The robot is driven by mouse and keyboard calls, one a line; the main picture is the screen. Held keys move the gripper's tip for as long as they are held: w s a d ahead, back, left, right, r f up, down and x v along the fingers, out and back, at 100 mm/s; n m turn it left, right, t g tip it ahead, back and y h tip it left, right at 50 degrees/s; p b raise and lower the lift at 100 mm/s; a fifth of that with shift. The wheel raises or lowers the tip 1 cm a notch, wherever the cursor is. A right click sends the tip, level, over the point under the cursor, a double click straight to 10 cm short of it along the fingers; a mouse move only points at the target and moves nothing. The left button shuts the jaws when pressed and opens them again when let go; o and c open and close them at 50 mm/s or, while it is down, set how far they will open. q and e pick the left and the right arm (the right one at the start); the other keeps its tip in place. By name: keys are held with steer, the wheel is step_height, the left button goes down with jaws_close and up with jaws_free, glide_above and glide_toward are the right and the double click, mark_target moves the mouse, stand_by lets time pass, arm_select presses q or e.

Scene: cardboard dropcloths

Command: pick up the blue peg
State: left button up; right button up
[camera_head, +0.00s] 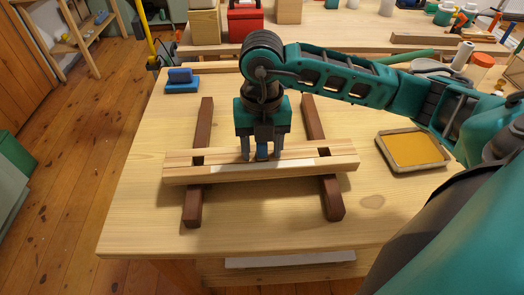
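The blue peg (262,152) stands upright in the light wooden beam (215,173), near its middle. My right gripper (262,156) points straight down over the beam, one finger on each side of the peg. The fingers look open, with a small gap between each finger and the peg. The gripper body hides the peg's top. My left gripper is not in view.
The beam rests on two dark red-brown bars (192,208) on the wooden table (140,215). A blue block (182,87) lies at the back left. A tray with a yellow surface (412,149) lies at the right. The table's front left is clear.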

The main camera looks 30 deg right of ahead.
steer(key=shift+f, duration=0.15)
steer(key=shift+c, duration=0.3)
steer(key=shift+s+f, duration=0.1)
jaws_close()
